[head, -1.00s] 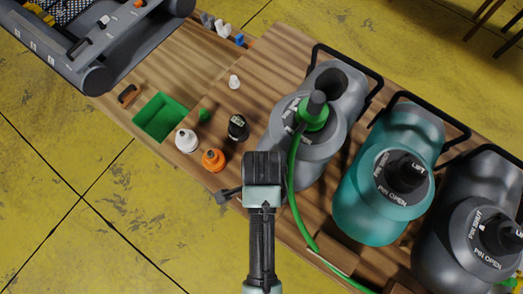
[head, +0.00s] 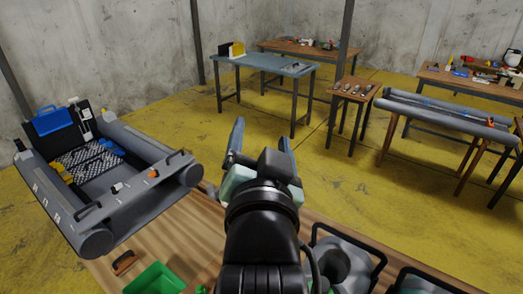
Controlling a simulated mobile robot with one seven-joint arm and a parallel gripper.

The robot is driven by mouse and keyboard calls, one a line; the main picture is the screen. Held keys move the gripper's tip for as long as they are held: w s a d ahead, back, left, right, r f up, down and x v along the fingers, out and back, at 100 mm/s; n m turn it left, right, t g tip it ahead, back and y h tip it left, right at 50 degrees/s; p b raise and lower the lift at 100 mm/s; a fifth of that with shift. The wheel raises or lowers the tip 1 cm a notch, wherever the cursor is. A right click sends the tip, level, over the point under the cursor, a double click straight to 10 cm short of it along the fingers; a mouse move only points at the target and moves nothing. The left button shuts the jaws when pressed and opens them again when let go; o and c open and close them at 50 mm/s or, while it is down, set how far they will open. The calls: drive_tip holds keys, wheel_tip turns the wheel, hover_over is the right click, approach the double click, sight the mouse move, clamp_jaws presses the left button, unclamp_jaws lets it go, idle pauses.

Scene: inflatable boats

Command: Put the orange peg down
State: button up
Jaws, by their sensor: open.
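My gripper (head: 262,130) is open, its two fingers spread and pointing away from me, with nothing visible between them. A small orange piece (head: 152,173), which may be the orange peg, sits on the near end of the grey inflatable boat (head: 45,200) at the left. A small white piece (head: 117,187) is to its left. My gripper is to the right of the boat, apart from it. No other clear orange peg shows in the head view; my arm hides part of the wooden table (head: 190,235).
A green bin (head: 155,279) and a brown-handled tool (head: 125,262) are at the table's lower left. A blue-grey table (head: 265,65) and other benches stand behind, with yellow floor between.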

drive_tip(key=s+r+n+t, duration=0.2)
drive_tip(key=s+r+t, duration=0.3)
drive_tip(key=r, duration=0.7)
drive_tip(key=s+r+n+t, duration=0.3)
drive_tip(key=s+r, duration=0.4)
drive_tip(key=r, duration=0.5)
drive_tip(key=shift+r+t, duration=0.35)
drive_tip(key=shift+t, duration=0.55)
